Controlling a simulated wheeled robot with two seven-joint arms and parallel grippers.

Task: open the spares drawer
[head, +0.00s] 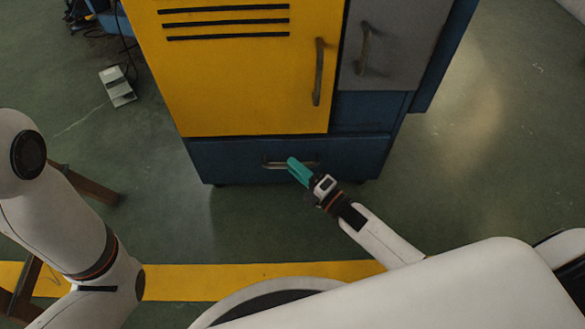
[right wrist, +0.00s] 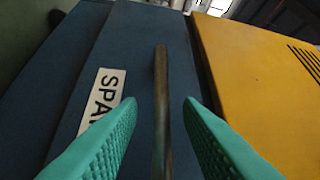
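The spares drawer (head: 230,158) is the wide blue front at the bottom of the cabinet, and it looks shut. Its metal bar handle (head: 275,164) is partly hidden by my gripper in the head view. In the right wrist view the handle (right wrist: 161,75) runs up the middle, beside a white label (right wrist: 103,98) whose visible letters read "SPA". My right gripper (head: 293,162) has teal fingers. They are open, one on each side of the handle, with a gap showing on both sides. My left arm shows at the left, but its gripper is out of view.
Above the drawer are a yellow door (head: 230,90) with a dark handle (head: 319,72) and a grey door (head: 400,40). The green floor in front of the cabinet is clear up to a yellow floor stripe (head: 250,275). A brown wooden leg (head: 85,184) stands at the left.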

